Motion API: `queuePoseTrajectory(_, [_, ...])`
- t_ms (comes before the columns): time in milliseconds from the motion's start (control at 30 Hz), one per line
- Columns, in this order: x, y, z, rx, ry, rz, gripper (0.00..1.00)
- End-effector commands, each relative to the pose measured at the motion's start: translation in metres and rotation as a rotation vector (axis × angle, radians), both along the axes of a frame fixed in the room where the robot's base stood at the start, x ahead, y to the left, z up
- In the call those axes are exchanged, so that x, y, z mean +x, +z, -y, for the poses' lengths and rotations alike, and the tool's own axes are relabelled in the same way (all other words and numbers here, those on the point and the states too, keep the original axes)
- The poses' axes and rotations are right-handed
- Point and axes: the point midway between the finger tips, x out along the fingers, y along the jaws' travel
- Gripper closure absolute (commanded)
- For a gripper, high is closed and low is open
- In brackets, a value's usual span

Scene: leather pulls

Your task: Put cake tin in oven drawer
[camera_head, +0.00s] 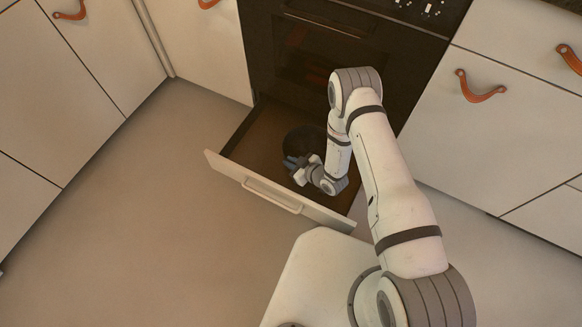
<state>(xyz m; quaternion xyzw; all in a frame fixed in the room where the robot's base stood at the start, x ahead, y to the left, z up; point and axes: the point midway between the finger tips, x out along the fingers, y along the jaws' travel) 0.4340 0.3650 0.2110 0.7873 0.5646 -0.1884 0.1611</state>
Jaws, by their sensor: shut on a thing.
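The oven drawer (252,152) is pulled open below the dark oven. Its pale front panel (232,173) with a bar handle (272,199) faces me. A dark round cake tin (305,136) is inside the drawer's outline, towards its back right. My gripper (291,163) is low inside the drawer at the tin's near left edge and is shut on the tin. My wrist and forearm hide part of the tin and the drawer's right side. I cannot tell whether the tin rests on the drawer floor.
The black oven front (300,55) stands behind the drawer. Pale cabinets with orange leather pulls (480,88) flank it on both sides. The floor (150,220) left of the drawer is clear.

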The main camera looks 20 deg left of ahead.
Motion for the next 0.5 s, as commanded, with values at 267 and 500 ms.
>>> queuePoseTrajectory(267, [0.000, -0.032, -0.001, 0.001, 0.001, 0.001, 1.00])
queuePoseTrajectory(500, [-0.001, -0.032, -0.001, 0.001, 0.001, 0.001, 1.00])
